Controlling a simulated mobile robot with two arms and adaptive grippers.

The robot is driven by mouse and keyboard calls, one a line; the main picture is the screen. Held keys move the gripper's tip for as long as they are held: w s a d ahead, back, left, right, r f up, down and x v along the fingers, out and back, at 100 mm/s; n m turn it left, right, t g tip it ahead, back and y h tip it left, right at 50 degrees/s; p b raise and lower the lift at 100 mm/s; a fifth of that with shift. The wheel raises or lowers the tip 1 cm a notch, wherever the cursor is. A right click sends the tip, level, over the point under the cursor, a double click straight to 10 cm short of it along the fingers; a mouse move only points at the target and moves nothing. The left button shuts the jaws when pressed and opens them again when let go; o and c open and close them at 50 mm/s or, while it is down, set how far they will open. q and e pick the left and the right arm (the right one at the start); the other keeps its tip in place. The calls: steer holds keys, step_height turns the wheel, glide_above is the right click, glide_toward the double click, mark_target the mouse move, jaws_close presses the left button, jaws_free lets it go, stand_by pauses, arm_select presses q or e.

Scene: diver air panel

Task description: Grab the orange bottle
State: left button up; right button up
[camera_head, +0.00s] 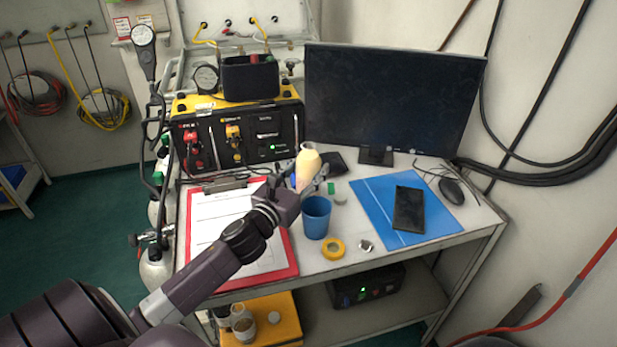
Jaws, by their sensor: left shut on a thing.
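The orange bottle (307,166) is pale orange, with a wide body and a narrower neck. It stands out above the middle of the table, in front of the monitor's left side. My left gripper (304,183) comes in from the lower left and is shut on the bottle's lower part. The gripper hides the bottle's bottom, so I cannot tell whether it touches the table. My right gripper is not in view.
A blue cup (316,218) stands just right of my left gripper, with yellow tape (333,249) in front. A red clipboard (283,262) lies under my left arm. The monitor (392,98) and yellow-black panel (246,135) stand behind. A phone (409,209) lies on a blue folder (377,190).

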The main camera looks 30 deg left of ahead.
mark_target(303, 161)
arm_select(q)
steer(key=shift+r, duration=0.35)
steer(key=shift+r+p, duration=0.3)
steer(key=shift+r, duration=1.45)
step_height(303, 161, up, 16)
steer(key=p, duration=0.1)
steer(key=shift+p, duration=0.35)
